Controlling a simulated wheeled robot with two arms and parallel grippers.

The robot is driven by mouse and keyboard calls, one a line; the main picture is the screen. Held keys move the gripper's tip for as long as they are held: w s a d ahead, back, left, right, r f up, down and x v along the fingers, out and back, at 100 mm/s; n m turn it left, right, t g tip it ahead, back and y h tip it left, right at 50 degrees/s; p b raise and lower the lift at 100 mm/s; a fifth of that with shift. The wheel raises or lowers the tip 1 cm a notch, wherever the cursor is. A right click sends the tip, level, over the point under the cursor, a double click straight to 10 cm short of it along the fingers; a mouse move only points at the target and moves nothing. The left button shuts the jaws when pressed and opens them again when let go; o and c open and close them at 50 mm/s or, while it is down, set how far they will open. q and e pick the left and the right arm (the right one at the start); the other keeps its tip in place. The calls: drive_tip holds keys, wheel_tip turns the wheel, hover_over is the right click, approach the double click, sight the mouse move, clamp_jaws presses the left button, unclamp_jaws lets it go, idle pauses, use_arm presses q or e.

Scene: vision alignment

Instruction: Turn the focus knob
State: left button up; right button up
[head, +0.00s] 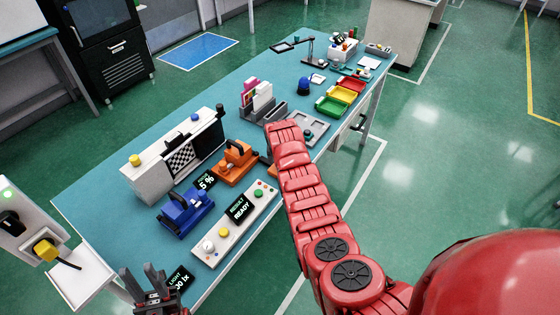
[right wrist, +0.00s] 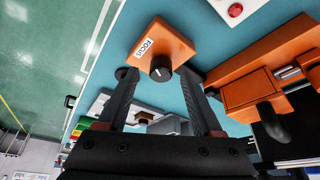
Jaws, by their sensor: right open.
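The focus knob (right wrist: 161,68) is a black ribbed knob on a small orange box (right wrist: 150,45) labelled FOCUS, in the right wrist view. My right gripper (right wrist: 160,76) is open, with one finger on each side of the knob; I cannot tell whether they touch it. In the head view my red right arm hides the right gripper and the knob. My left gripper (head: 147,286) is at the bottom left by the table's front edge, its fingers apart and empty.
On the teal table (head: 100,195) stand a grey camera bench with a checkered target (head: 181,160), an orange clamp unit (head: 235,165), a blue clamp unit (head: 186,214) and a button panel (head: 212,246) with a READY display (head: 240,209). Coloured bins (head: 331,105) stand farther back.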

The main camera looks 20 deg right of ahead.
drive_tip(key=p+v, duration=0.1)
drive_tip(key=v, duration=1.5)
drive_tip(key=shift+p, duration=0.4)
drive_tip(key=shift+a, duration=0.15)
